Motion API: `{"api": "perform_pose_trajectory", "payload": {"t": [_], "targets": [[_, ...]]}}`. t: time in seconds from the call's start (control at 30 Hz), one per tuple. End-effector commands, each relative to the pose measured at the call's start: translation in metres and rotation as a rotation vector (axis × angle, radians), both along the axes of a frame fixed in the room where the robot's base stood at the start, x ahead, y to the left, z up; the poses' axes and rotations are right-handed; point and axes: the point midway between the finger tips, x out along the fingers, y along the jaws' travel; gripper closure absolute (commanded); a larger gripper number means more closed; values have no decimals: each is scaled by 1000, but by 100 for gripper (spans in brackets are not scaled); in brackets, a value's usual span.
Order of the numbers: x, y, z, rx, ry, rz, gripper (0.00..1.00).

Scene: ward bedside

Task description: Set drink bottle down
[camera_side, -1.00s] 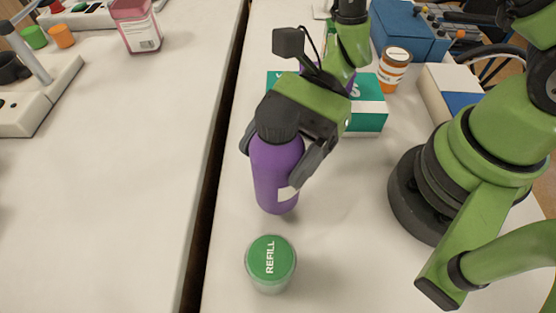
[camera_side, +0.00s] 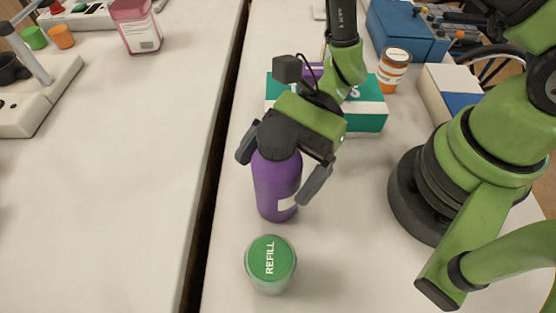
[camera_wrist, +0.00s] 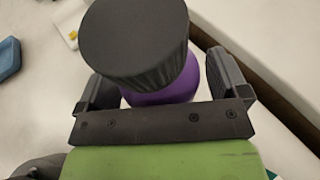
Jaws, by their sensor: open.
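The drink bottle (camera_side: 276,186) is purple with a black cap and a white label patch. It stands upright on the white table, just behind the green-lidded REFILL jar. In the wrist view its black cap (camera_wrist: 135,40) fills the upper middle and hides most of the purple body. My gripper (camera_side: 278,172) is open around the bottle, with one finger on each side. Gaps show between the fingers and the bottle in both views. The bottle's far side is hidden.
The REFILL jar (camera_side: 270,265) stands in front of the bottle. A green and white box (camera_side: 368,116), an orange pill bottle (camera_side: 393,70) and a blue box (camera_side: 405,35) are behind.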

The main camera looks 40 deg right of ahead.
Motion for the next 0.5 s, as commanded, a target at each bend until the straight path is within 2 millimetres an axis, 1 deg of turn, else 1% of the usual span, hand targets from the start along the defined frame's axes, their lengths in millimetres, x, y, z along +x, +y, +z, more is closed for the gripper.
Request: {"api": "perform_pose_trajectory", "payload": {"t": [0.17,0.27,0.43,0.5], "targets": [[2,-6,3,1,0,-3,7],[4,-18,7,0,0,-7,7],[8,-50,20,0,-4,-9,7],[7,-46,35,0,-8,0,7]]}}
